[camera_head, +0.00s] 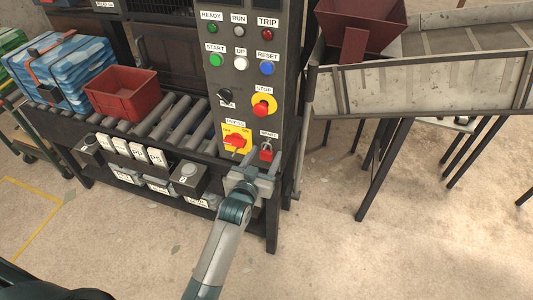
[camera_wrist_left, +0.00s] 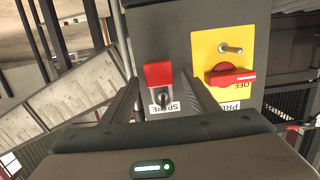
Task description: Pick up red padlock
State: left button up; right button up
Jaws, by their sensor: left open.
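The red padlock (camera_head: 266,153) hangs by its shackle from a hook on the lower right of the grey control panel, by the SPARE label. In the left wrist view, which shows the panel upside down, the padlock (camera_wrist_left: 158,75) lies between the two fingers of my left gripper. My left gripper (camera_head: 260,167) is open, just in front of the padlock. Gaps show between the fingers and the padlock, and I cannot tell how deep the fingers reach around it. My right gripper is not in view.
A red rotary switch (camera_head: 236,141) on a yellow plate sits just left of the padlock. A STOP button (camera_head: 263,106) is above. A roller conveyor (camera_head: 180,122) with a red bin (camera_head: 122,92) lies left. A metal chute (camera_head: 420,75) stands right. The floor in front is clear.

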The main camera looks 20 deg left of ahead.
pick_arm(q)
jog(key=c, duration=1.2)
jog(key=shift+r, duration=0.1)
